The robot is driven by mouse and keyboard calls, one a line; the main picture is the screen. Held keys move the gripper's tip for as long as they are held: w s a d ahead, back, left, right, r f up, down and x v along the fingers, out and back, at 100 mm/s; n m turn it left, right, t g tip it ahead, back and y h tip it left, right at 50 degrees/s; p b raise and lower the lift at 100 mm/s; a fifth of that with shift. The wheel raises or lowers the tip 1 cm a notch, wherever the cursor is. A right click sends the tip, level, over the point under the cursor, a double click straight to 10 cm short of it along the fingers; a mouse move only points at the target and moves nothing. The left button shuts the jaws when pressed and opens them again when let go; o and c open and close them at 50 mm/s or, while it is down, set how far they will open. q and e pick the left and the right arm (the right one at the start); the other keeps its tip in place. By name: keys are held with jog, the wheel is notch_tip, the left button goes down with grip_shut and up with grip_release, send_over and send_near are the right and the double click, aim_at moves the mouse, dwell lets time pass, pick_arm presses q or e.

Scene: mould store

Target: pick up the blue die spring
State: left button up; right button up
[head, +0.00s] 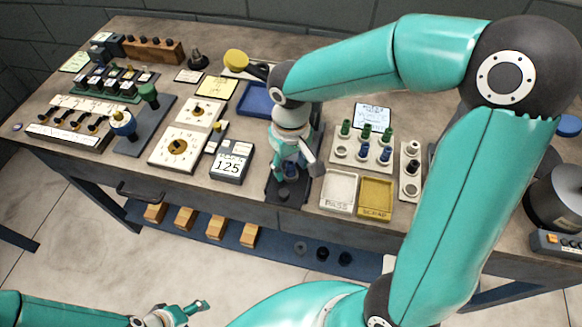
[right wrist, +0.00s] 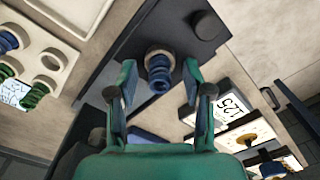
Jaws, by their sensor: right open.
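A blue die spring (right wrist: 160,84) stands in a pale ring on a dark fixture (right wrist: 100,52) in the right wrist view. My right gripper (right wrist: 158,88) is open, with one finger on each side of the spring and nothing visibly clamped. In the head view my right gripper (head: 290,166) is over the dark fixture (head: 283,194) and hides most of the spring. Other blue springs (head: 365,149) stand with green ones in a pale rack. My left gripper (head: 182,313) is low at the bottom, away from the table; its jaw state is unclear.
A white PASS tray (head: 339,206) and yellow SCRAP tray (head: 376,212) lie right of the fixture. The pale spring rack (head: 342,163) stands behind them. A display reading 125 (head: 231,166) is on the left. A blue tray (head: 257,101) lies behind the gripper.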

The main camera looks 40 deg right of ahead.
aim_at(290, 164)
grip_shut()
jog(key=shift+r, duration=0.2)
notch_tip(290, 164, up, 23)
jog(key=p, duration=0.4)
jog(key=shift+f, duration=0.15)
dwell(0.4)
